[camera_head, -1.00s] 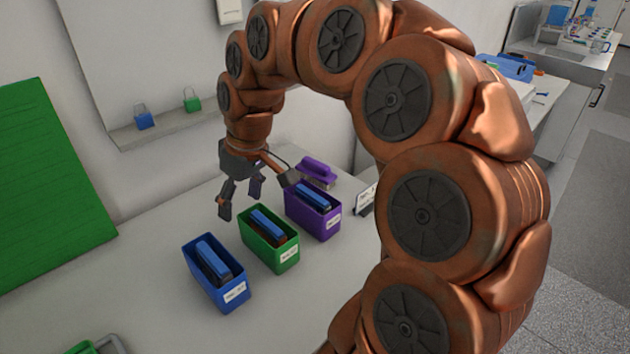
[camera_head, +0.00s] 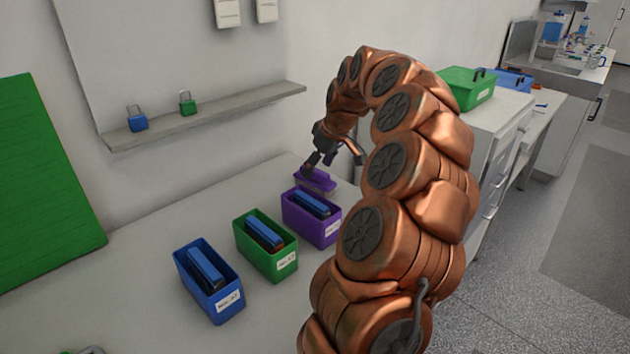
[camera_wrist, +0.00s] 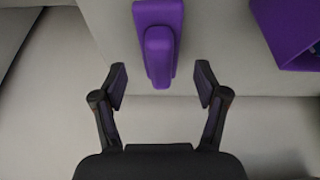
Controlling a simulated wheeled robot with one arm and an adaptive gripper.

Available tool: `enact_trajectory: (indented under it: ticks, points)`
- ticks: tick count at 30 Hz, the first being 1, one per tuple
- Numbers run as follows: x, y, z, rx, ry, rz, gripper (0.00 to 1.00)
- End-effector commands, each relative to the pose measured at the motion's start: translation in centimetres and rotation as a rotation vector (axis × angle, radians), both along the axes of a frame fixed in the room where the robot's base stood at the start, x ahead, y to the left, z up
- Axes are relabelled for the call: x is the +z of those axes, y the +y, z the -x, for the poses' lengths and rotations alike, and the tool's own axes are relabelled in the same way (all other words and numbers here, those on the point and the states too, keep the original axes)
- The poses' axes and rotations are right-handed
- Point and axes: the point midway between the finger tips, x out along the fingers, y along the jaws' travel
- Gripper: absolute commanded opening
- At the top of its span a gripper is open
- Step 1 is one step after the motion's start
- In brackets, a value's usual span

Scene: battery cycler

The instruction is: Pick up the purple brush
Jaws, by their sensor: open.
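The purple brush (camera_head: 317,180) lies on the table behind the purple bin, close to the wall. In the wrist view the brush (camera_wrist: 159,45) is at the top centre, its narrow raised handle pointing toward my gripper. My gripper (camera_head: 330,168) is just above the brush in the head view and hides part of it. In the wrist view my gripper (camera_wrist: 160,86) is open, with its fingertips apart to either side of the handle's near end. The handle's end lies about level with the fingertips, and nothing is held.
The purple bin (camera_head: 297,227), green bin (camera_head: 251,257) and blue bin (camera_head: 205,297) stand in a row, each holding a blue-topped item. The purple bin (camera_wrist: 290,45) is close at the right in the wrist view. A wall shelf (camera_head: 220,112) holds two padlocks.

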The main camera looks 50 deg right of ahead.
Motion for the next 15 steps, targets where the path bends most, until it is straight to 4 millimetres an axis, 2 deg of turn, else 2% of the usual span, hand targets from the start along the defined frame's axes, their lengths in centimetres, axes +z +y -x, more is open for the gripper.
enact_trajectory:
  ticks: [5,12,15]
  points:
    - [-1.3,0.2,-0.6,0.002,0.004,-0.003,0.73]
    - [-4.2,0.1,-1.9,0.000,0.003,-0.003,0.73]
    - [-4.7,0.1,-2.2,-0.001,0.000,-0.001,0.73]
